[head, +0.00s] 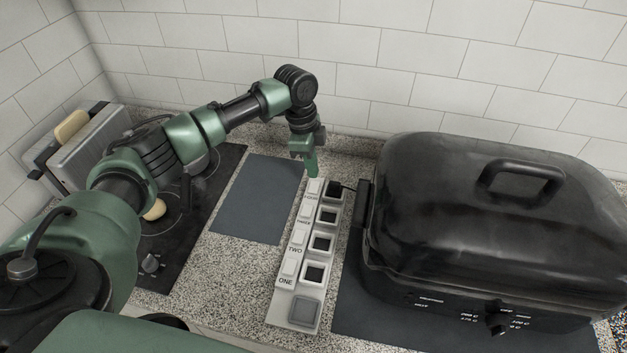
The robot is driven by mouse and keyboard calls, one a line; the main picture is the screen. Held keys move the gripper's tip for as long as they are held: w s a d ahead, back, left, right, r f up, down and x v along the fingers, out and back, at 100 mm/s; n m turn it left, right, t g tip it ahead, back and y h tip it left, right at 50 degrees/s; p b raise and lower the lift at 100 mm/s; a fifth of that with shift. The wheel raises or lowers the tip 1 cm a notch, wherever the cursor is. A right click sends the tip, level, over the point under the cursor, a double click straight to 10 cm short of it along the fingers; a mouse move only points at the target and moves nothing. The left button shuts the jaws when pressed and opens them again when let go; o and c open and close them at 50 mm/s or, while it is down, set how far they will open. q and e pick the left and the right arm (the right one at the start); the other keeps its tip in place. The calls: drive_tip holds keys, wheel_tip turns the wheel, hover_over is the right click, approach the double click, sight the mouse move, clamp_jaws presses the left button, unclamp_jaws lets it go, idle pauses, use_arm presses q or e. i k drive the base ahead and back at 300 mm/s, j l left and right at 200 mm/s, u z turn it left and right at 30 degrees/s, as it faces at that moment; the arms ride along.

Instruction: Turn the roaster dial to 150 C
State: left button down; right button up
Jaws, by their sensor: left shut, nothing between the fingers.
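The black roaster (470,205) stands at the right with its domed lid on. Its dial (497,324) is a dark knob low on the front face, partly cut by steep viewing angle. Small white markings ring the dial, and its pointer setting is too small to read. My left gripper (312,172) is shut and empty, pointing down at the far end of a white power strip (292,302). It is at or just above the farthest switch; I cannot tell if it touches. My right gripper is out of view.
The strip has several labelled switches and sockets, with a dark cord at its far end by the roaster. A grey mat (256,200) lies left of it. A black cooktop (185,225) and a metal appliance (85,150) stand farther left. The tiled wall (330,60) closes the back.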

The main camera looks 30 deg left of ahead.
sight(499, 323)
drive_tip(key=k, duration=1.5)
